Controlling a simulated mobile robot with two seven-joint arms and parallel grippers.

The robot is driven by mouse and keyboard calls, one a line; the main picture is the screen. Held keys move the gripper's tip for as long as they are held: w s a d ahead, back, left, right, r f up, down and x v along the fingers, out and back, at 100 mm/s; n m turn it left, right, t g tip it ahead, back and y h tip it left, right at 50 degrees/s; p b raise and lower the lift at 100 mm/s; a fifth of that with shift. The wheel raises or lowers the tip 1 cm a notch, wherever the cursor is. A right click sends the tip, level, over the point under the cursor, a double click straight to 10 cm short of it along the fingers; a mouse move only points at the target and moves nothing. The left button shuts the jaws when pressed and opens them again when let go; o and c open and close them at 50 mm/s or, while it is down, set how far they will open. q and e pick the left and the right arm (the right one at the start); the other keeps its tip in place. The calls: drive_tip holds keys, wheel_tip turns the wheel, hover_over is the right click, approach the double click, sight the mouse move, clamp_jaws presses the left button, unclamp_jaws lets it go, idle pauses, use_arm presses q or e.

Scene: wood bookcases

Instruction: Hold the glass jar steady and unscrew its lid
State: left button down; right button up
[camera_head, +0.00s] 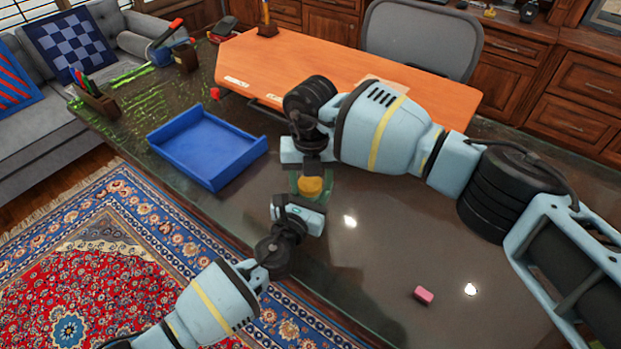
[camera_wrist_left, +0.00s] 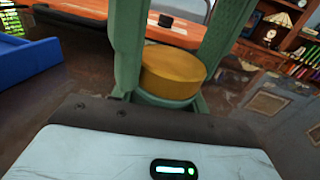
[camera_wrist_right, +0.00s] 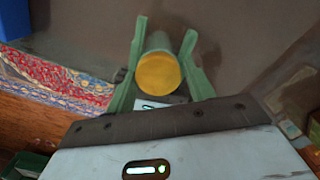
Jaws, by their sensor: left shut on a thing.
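The glass jar with a round golden-yellow lid (camera_head: 310,186) stands on the dark glossy desk, in the middle of the head view. Its lid also shows in the left wrist view (camera_wrist_left: 173,72) and the right wrist view (camera_wrist_right: 159,73). My left gripper (camera_head: 306,198) is shut on the jar from the near side, its green fingers on both sides of it below the lid. My right gripper (camera_head: 312,172) is over the jar from above. Its green fingers stand apart on either side of the lid, with a narrow gap visible at each side. The jar's body is mostly hidden by fingers.
A blue tray (camera_head: 206,147) sits on the desk left of the jar. A pink block (camera_head: 424,295) lies to the right near the front. A raised orange wooden top (camera_head: 290,62) is behind. A pen holder (camera_head: 97,100) stands at far left. The desk's right part is mostly clear.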

drive_tip(key=shift+o, duration=1.3)
drive_tip(key=shift+r, duration=0.1)
drive_tip(key=shift+r, duration=2.2)
drive_tip(key=shift+c, duration=0.4)
drive_tip(key=shift+r+m, duration=1.7)
drive_tip(key=shift+r, duration=0.05)
drive_tip(key=shift+f, duration=4.05)
